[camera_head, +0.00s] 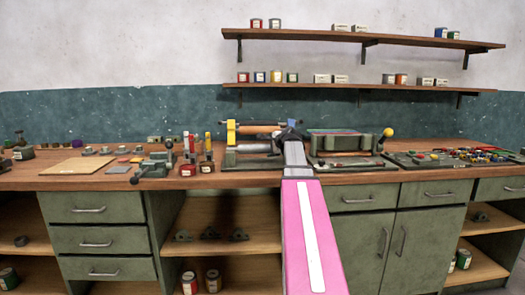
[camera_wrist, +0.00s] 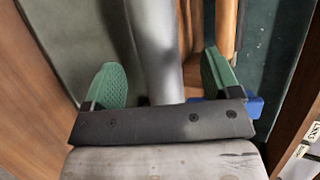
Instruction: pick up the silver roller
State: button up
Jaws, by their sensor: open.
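The silver roller (camera_wrist: 158,45) is a smooth grey cylinder running up and down the middle of the wrist view. My gripper (camera_wrist: 162,80) is open, with one green ribbed fingertip on each side of the roller and a gap on both sides. The roller's lower end is hidden behind the gripper's dark body. In the head view, my arm reaches to a small press with yellow and blue end parts and an orange-brown roller (camera_head: 262,129) on the bench. My arm hides part of this press, and I cannot clearly make out the fingers there.
The orange-brown roller also shows right of the silver one in the wrist view (camera_wrist: 226,30). A flat press with a yellow knob (camera_head: 388,132) stands close on the right. Shelves (camera_head: 360,88) hang above.

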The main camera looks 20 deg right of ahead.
aim_at(268, 147)
jog(key=x, duration=0.5)
jog(key=shift+a+f, duration=0.1)
jog(key=shift+f, duration=0.1)
grip_shut()
jog(key=shift+r, duration=0.15)
